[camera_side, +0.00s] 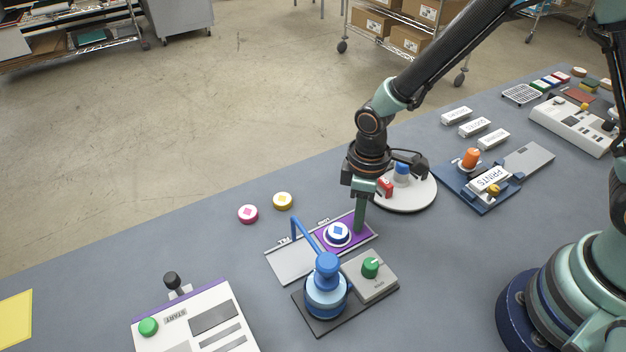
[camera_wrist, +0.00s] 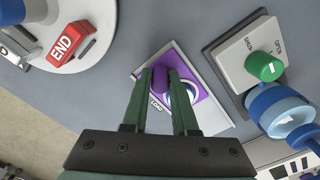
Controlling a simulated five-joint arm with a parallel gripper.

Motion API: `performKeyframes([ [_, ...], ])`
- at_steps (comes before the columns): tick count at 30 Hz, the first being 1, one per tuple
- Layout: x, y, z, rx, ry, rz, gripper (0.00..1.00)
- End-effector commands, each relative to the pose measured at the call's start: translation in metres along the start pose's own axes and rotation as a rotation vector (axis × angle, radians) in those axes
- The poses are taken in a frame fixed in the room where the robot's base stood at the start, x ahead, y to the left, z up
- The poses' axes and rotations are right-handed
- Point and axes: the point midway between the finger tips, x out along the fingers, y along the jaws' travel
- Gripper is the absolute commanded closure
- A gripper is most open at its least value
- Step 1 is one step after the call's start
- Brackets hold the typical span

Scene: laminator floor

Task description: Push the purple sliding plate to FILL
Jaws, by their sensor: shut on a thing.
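The purple sliding plate (camera_side: 353,239) sits at the right, LOAD end of its grey track (camera_side: 290,265) in the side view. A round piece with a blue-and-white top (camera_side: 337,234) rests on the plate. The label at the track's left end is partly hidden by the blue spout. In the wrist view the plate (camera_wrist: 200,93) carries an upright purple knob (camera_wrist: 160,80). My gripper (camera_side: 361,228) is down at the plate's right end. In the wrist view its green fingers (camera_wrist: 160,72) are shut on the knob. The round piece is partly hidden behind one finger there.
A blue pump (camera_side: 326,285) with a spout over the track stands in front, beside a green knob (camera_side: 371,267) on a grey box. A white turntable (camera_side: 410,195) is close behind my gripper. Pink (camera_side: 248,214) and yellow (camera_side: 283,200) discs lie behind the track.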

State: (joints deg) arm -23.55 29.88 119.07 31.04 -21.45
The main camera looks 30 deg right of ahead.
Motion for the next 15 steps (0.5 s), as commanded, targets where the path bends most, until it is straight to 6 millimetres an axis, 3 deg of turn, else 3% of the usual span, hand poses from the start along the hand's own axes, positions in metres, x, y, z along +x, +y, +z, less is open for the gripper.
performKeyframes([
  [9, -0.001, -0.001, -0.002, 0.0, -0.001, 0.0, 1.0],
  [15, -0.001, -0.024, -0.025, -0.006, 0.001, 0.0, 1.0],
])
